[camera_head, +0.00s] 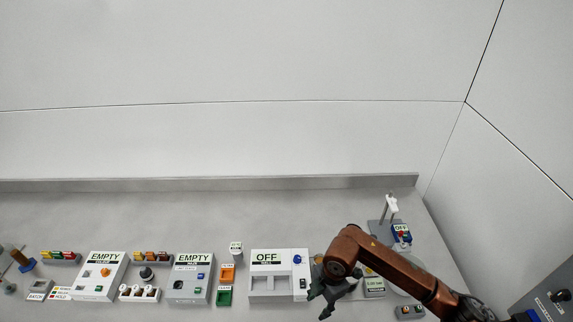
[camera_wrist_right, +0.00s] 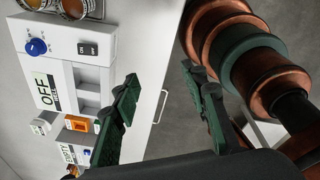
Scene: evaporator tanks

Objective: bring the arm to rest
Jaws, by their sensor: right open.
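My right arm (camera_head: 385,262) is brown and reaches in from the lower right in the head view, bent over the counter. Its dark gripper (camera_head: 322,297) hangs at the counter's front, just right of and below the white panel marked OFF (camera_head: 266,285). In the right wrist view the two green-black fingers of the gripper (camera_wrist_right: 166,98) stand apart with nothing between them. The OFF panel also shows there (camera_wrist_right: 72,72), left of the fingers. My left gripper is not in either view.
A grey counter (camera_head: 190,222) runs along the wall. Two panels marked EMPTY (camera_head: 98,277) (camera_head: 190,279) stand left of the OFF panel. Orange and green boxes (camera_head: 225,284) lie between. A stand (camera_head: 388,212) and a small blue OFF box (camera_head: 401,235) are behind my arm.

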